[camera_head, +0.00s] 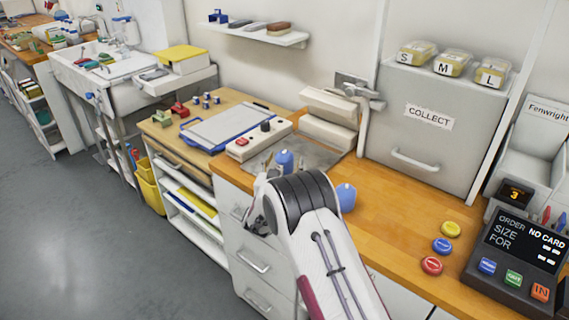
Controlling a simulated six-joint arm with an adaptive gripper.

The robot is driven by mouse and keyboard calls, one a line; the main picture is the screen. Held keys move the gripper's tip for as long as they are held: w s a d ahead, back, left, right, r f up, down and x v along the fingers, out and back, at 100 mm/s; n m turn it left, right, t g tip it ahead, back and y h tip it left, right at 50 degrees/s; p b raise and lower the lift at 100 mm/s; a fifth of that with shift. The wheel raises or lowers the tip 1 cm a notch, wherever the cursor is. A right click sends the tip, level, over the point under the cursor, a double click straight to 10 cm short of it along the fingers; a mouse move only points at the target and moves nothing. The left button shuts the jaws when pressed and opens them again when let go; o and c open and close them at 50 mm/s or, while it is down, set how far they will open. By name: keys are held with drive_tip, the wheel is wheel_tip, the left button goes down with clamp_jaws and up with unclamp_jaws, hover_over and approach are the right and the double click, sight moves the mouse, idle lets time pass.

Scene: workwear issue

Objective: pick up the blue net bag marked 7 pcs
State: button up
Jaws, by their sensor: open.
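Two small rounded blue things that may be bags stand near my arm. One blue item (285,161) is on the grey plate behind my wrist, with its lower part hidden. The other blue item (346,197) is on the wooden counter just right of my wrist, also partly hidden. No "7 pcs" marking is legible on either, so I cannot tell which is the named bag. My gripper (260,216) is open, at the counter's front edge left of my wrist. It is small and partly hidden, and nothing shows in it.
A sealer-like press (328,118) stands behind the grey plate (268,157). A grey COLLECT cabinet (440,125) bears three yellow-filled packs. Yellow, blue and red buttons (442,246) and an order panel (520,250) are at right. The wooden counter (395,210) is clear between.

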sight(284, 152)
drive_tip(key=c, duration=1.2)
drive_tip(key=shift+c, duration=0.2)
drive_tip(key=shift+r, duration=0.1)
drive_tip(key=shift+r, duration=4.9)
